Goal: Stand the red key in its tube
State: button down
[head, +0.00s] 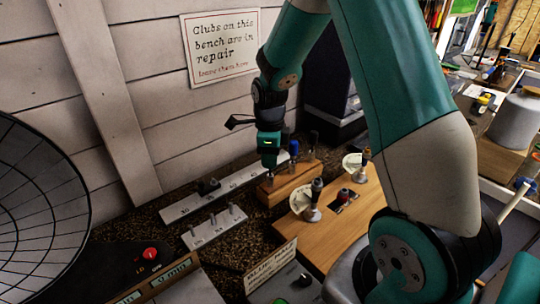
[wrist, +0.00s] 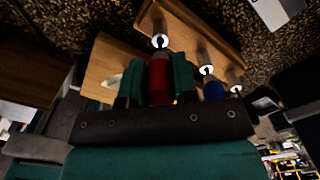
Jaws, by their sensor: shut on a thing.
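My gripper (head: 268,165) points down over the left end of a small wooden block (head: 285,191) on the bench. In the wrist view my gripper (wrist: 157,85) is shut on the red handle of a key (wrist: 159,78). The key's bright round metal end (wrist: 160,41) shows past the fingers, against the block (wrist: 190,25). A short pale piece shows below the fingers in the head view. I cannot tell whether the key is inside a tube or just above one. A blue-handled key (head: 293,148) stands at the block to the right, also in the wrist view (wrist: 213,90).
A dark-handled tool (head: 313,140) stands right of the blue key. A light wooden board (head: 330,225) with round-based tools lies in front. A wall sign (head: 218,45) hangs behind, and a dark box (head: 335,100) stands at the back.

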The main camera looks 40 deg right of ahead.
jog(key=shift+f+b, duration=0.35)
jog(key=shift+f, duration=0.25)
jog(key=c, duration=0.8)
grip_release()
jog(key=shift+r, duration=0.1)
notch_tip(320, 180, up, 17)
jog(key=b, duration=0.2)
jog(key=shift+r, duration=0.15)
